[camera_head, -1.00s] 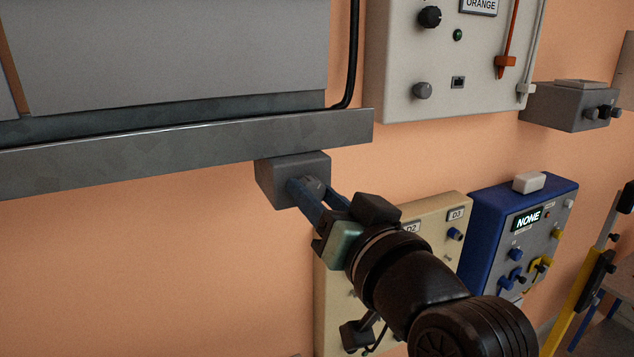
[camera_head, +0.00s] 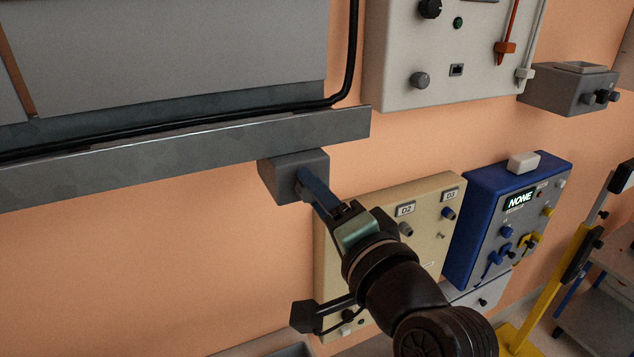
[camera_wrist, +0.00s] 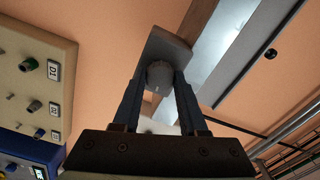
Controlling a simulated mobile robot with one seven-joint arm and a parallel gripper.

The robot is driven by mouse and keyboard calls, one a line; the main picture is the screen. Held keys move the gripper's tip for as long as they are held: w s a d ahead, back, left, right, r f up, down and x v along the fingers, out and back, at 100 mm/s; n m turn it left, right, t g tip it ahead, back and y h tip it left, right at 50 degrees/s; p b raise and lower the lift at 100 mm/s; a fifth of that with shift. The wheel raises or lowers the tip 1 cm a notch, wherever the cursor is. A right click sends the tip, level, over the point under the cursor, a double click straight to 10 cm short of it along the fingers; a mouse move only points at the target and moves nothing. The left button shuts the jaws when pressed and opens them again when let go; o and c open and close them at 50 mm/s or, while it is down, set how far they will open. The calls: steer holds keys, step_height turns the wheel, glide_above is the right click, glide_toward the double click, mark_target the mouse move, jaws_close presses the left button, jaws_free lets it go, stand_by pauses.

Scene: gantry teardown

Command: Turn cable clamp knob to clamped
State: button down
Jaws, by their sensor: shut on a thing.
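The cable clamp is a grey box (camera_head: 291,172) on the wall under the metal cable tray (camera_head: 180,157). Its round grey knob (camera_wrist: 160,74) shows in the wrist view between my two blue fingers. My gripper (camera_head: 304,184) reaches up to the front of the box, with its fingers shut on the knob. In the wrist view my gripper (camera_wrist: 159,88) has one finger on each side of the knob. In the head view the fingers hide most of the knob. A black cable (camera_head: 349,60) comes down and runs along the tray.
A cream panel (camera_head: 430,245) labelled D2 and D3 is close behind my arm. A blue panel (camera_head: 480,215) reading NONE is to its right. A light grey control box (camera_head: 390,88) hangs above. Bare orange wall lies left of the clamp.

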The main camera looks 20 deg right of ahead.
steer(key=shift+m+p, duration=0.3)
steer(key=shift+m, duration=0.2)
stand_by(0.3)
steer(key=shift+c, duration=2.2)
jaws_free()
steer(key=shift+s, duration=0.1)
steer(key=s+b, duration=0.1)
steer(key=s, duration=1.1)
steer(key=shift+s+d, duration=0.2)
steer(key=shift+s, duration=0.2)
